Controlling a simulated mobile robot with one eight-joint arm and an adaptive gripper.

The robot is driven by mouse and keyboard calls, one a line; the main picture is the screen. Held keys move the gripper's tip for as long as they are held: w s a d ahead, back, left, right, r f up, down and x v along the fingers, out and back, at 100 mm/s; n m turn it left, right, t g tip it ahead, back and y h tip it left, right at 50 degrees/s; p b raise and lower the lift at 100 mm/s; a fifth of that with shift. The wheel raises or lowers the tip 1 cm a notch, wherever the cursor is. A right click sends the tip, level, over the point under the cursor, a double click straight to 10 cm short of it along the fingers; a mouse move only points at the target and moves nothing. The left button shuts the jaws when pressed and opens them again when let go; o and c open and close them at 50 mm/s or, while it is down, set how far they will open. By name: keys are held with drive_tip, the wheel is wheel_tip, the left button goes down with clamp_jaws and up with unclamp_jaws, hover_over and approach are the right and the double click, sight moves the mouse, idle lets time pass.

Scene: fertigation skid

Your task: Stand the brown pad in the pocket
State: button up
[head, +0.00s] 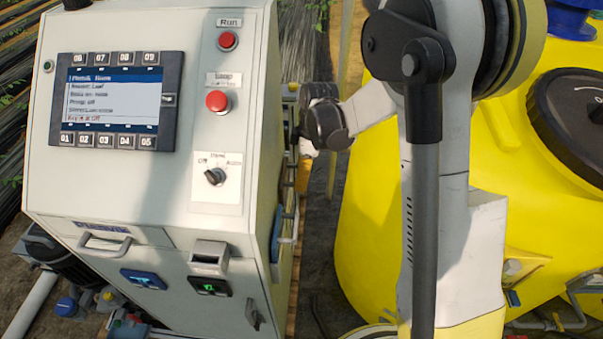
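I cannot make out a brown pad in the head view. A small grey holder (209,254) with a slanted top sits on the lower front of the white control cabinet (110,200); it may be the pocket, but I cannot tell. My arm reaches in from the right to the cabinet's right side.
The cabinet front carries a screen (115,92), red buttons (218,100), a rotary switch (215,176) and a drawer-like handle (104,242). A blue item (277,235) is on its right side. A large yellow tank (375,215) stands at right, with a narrow gap between.

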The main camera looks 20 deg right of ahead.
drive_tip(key=o, duration=1.5)
drive_tip(key=r, duration=0.4)
drive_tip(key=d+r, duration=0.1)
drive_tip(key=r, duration=0.7)
drive_tip(key=shift+s+d, duration=0.35)
drive_tip(key=shift+f, duration=0.1)
